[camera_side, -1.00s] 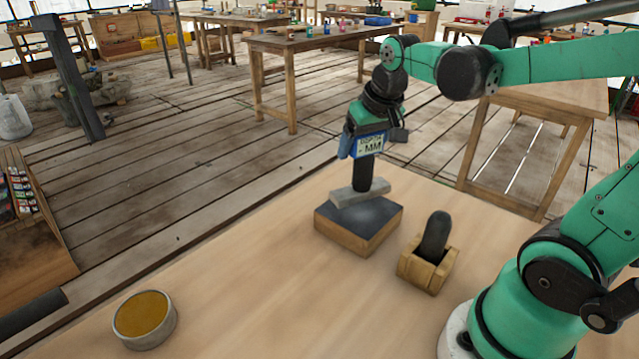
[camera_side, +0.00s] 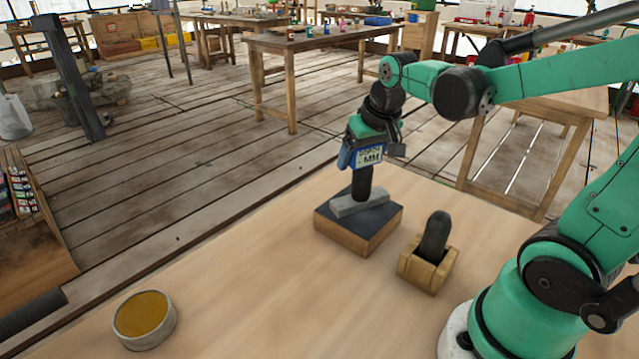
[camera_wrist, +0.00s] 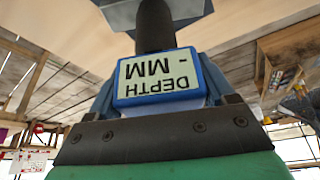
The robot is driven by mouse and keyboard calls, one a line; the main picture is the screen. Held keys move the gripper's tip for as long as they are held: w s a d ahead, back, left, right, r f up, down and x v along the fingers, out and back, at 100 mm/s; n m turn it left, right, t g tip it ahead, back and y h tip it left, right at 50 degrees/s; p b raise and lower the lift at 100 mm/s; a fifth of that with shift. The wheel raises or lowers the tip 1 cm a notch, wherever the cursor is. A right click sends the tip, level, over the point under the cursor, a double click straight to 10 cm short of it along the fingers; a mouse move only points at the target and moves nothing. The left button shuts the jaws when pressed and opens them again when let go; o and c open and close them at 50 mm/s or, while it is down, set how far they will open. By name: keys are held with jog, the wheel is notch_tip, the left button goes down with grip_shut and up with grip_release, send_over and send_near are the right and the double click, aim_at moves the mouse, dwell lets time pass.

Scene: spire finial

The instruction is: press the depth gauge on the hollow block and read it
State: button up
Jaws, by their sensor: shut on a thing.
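The depth gauge has a blue body (camera_side: 367,158), a black stem and a grey bar foot (camera_side: 359,204). My gripper (camera_side: 368,145) is shut on its body. The hollow block (camera_side: 345,236) is wooden with a dark top and sits on the table. The foot is over the block's top and looks to be touching it; any opening in the block is hidden. In the wrist view the gauge's display (camera_wrist: 158,77) appears upside down and reads "DEPTH" and "- MM", a dash with no number. The foot shows only partly there, at the top edge.
A small wooden holder (camera_side: 428,273) with an upright dark rounded piece (camera_side: 435,235) stands right of the block, close to it. A round tin (camera_side: 144,318) with amber contents is at the table's front left. The table (camera_side: 240,265) between tin and block is clear.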

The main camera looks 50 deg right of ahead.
jog(key=shift+f, duration=0.45)
dwell(1.1)
jog(key=shift+r, duration=2.5)
